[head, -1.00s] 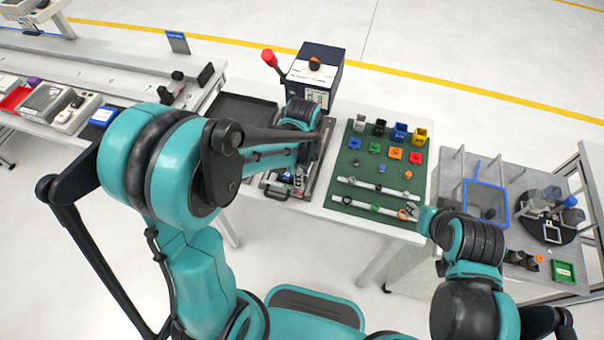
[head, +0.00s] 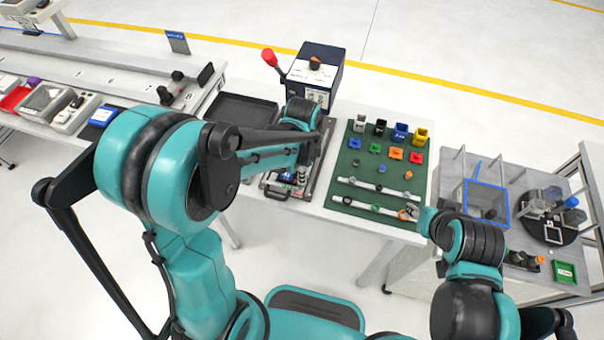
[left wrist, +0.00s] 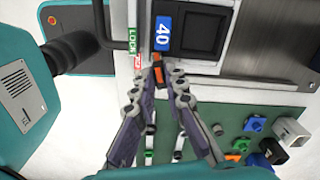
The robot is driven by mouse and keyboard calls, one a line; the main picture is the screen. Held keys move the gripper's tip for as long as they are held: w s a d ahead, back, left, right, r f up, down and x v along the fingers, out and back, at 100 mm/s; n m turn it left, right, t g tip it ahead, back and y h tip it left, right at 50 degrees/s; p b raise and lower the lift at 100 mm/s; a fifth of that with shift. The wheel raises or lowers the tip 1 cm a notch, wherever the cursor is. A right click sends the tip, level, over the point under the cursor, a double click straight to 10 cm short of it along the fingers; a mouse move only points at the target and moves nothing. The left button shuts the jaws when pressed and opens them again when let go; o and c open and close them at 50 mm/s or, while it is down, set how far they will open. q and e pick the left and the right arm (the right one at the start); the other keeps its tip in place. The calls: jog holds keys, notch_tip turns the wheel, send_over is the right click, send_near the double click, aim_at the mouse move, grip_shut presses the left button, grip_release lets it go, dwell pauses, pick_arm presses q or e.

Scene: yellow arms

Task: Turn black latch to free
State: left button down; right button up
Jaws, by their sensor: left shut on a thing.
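The black latch (left wrist: 158,74), with an orange mark along it, shows in the left wrist view at the edge of a metal fixture (left wrist: 205,72). A green LOCK label (left wrist: 132,40) and a red label (left wrist: 138,62) are beside it. My left gripper (left wrist: 160,82) is shut on the latch, its fingertips close together around it. The fingers cover part of the latch, so its exact angle is hard to read.
A blue plate marked 40 (left wrist: 164,32) is close to the latch. A dark box with a red lever (head: 268,58) stands behind. A green board (head: 345,172) with small coloured parts lies right of the fixture. A black tray (head: 240,112) is left.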

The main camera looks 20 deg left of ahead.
pick_arm(q)
jog(key=n, duration=0.7)
jog(key=shift+b, duration=0.3)
jog(key=n, duration=0.4)
jog(key=shift+n, duration=1.8)
jog(key=c, duration=1.6)
grip_release()
jog(key=shift+o, duration=0.2)
